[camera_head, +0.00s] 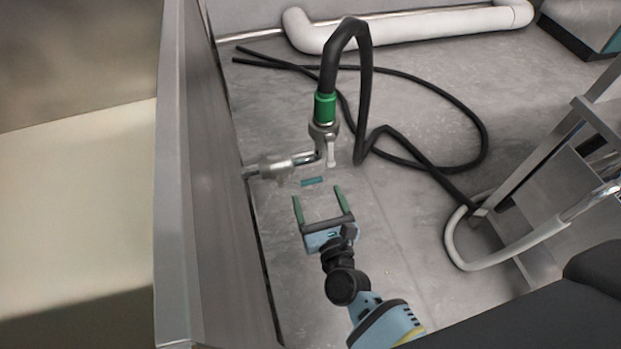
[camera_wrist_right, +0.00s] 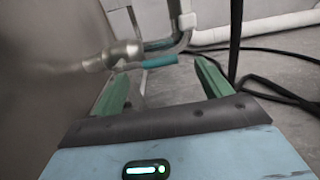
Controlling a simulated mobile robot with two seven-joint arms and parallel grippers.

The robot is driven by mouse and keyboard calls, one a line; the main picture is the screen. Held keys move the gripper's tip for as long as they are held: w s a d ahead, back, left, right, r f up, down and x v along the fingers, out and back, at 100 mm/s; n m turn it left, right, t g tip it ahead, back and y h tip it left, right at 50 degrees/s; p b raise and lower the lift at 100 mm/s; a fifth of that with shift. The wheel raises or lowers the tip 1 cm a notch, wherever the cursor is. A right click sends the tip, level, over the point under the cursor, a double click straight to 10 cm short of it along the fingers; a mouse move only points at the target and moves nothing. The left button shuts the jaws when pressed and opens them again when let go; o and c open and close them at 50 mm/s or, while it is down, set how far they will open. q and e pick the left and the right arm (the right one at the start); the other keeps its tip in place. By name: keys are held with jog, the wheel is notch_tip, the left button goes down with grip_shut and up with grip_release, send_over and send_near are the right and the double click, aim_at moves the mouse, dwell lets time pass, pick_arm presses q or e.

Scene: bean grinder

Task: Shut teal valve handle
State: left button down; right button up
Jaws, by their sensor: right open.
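The teal valve handle (camera_head: 312,181) sticks out beside a metal pipe fitting (camera_head: 280,166) that comes from the wall on the left. In the right wrist view the teal handle (camera_wrist_right: 160,61) lies roughly level, just past the fingertips and between them in the picture. My right gripper (camera_head: 319,193) is open and empty, its green fingers pointing toward the handle with a small gap. It also shows in the right wrist view (camera_wrist_right: 160,72). The far end of the handle joins the fitting. My left gripper is not in view.
A black hose (camera_head: 365,95) with a green collar (camera_head: 324,106) rises from the fitting and loops over the floor. A metal wall panel (camera_head: 190,200) stands close on the left. A white pipe (camera_head: 420,25) runs along the back. A metal frame (camera_head: 550,150) stands at right.

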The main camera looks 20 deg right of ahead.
aim_at(312, 180)
jog(key=w+b, duration=0.1)
jog(key=w, duration=0.4)
jog(key=shift+w, duration=0.4)
jog(key=c, duration=1.3)
jog(key=shift+d+f, duration=0.1)
jog(key=shift+f, duration=0.05)
